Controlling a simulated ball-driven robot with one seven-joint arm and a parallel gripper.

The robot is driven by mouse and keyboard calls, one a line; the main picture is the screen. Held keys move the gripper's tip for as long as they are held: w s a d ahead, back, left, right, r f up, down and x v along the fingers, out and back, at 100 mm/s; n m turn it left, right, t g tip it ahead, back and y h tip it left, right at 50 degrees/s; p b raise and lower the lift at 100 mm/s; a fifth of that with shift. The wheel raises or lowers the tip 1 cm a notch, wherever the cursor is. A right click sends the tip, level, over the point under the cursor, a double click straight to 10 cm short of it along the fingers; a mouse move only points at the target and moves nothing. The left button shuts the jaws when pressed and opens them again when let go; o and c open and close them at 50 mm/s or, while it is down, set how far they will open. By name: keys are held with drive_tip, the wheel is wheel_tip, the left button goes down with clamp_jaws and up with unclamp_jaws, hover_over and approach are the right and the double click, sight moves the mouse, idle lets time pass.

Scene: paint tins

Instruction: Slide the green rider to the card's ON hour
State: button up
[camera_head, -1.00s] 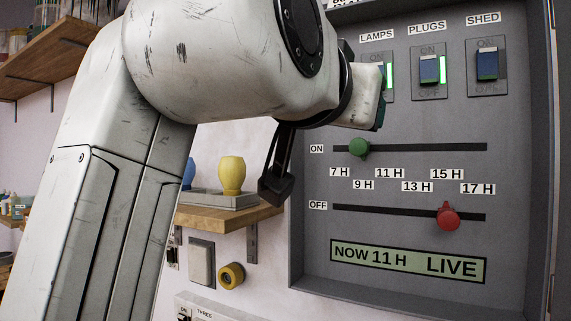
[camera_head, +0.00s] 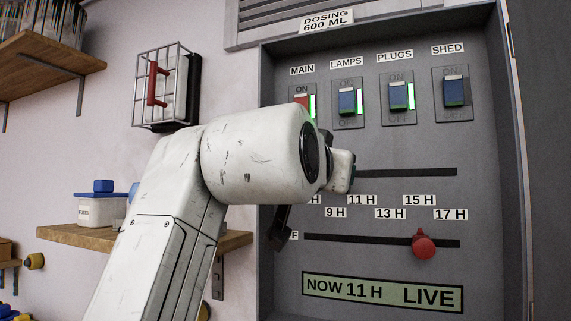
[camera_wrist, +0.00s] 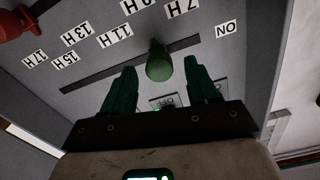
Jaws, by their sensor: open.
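The green rider (camera_wrist: 158,64) sits on the ON slot (camera_wrist: 95,77) in the wrist view, where the panel appears upside down. My arm hides it in the head view. My gripper (camera_wrist: 160,68) is open, with one dark green finger on each side of the rider and gaps visible between. In the head view my gripper (camera_head: 345,171) is at the height of the ON slot (camera_head: 415,172), partly hidden by my wrist. The hour labels run from 7 H to 17 H below this slot. I cannot make out a card with an ON hour.
The red rider (camera_head: 423,245) is on the OFF slot (camera_head: 345,239) near 15 H. Several switches, including PLUGS (camera_head: 398,96), line the panel above. A display (camera_head: 383,292) reads NOW 11 H LIVE. A wooden shelf (camera_head: 75,236) is left of the panel.

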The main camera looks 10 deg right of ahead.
drive_tip(key=shift+x, duration=1.05)
clamp_jaws()
